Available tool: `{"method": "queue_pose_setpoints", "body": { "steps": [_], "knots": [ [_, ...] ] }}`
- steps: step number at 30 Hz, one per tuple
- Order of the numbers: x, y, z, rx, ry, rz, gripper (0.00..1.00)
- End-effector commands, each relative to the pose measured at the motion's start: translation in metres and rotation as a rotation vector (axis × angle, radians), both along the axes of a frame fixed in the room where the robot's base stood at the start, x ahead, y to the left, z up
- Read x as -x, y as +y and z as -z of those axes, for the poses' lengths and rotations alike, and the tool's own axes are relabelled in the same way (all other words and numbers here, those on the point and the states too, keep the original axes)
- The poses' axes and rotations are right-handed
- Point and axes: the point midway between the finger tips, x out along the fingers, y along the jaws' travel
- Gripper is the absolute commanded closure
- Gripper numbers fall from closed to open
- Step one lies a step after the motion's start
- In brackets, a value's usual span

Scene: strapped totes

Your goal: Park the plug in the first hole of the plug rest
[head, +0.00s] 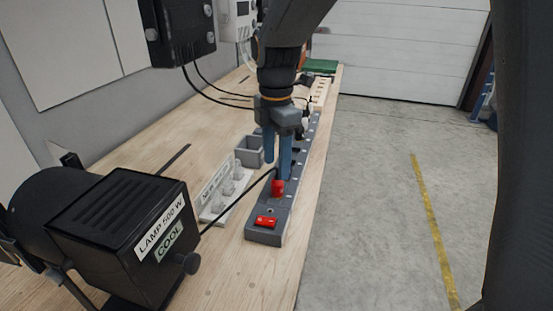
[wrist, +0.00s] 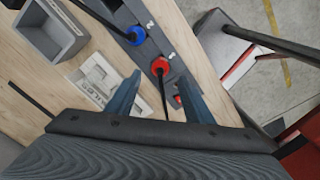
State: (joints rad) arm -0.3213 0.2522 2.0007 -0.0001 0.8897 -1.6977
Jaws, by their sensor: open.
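A red plug (head: 278,187) with a black cord stands in the dark grey socket strip (head: 264,235). In the wrist view the red plug (wrist: 160,67) sits between and just beyond my fingertips. My gripper (head: 277,168) is open, its blue fingers pointing down over the strip; it also shows in the wrist view (wrist: 159,80). I cannot tell whether the fingers touch the plug. A blue plug (wrist: 137,35) stands farther along the strip. A pale wooden piece with slots (head: 321,92) lies beyond my gripper; I cannot tell whether it is the plug rest.
A red rocker switch (head: 266,221) is at the strip's near end. A white labelled holder (head: 222,192) with several pale round pieces and a grey open bin (head: 249,151) stand left. A black lamp (head: 125,240) fills the near left. The bench's right edge is close to the strip.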

Motion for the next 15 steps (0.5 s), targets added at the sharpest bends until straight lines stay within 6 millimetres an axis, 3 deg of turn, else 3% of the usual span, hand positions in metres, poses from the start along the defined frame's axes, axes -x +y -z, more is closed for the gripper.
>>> {"method": "queue_pose_setpoints", "body": {
  "steps": [15],
  "knots": [
    [0.001,0.000,0.063,0.001,0.002,-0.003,0.53]
  ]
}}
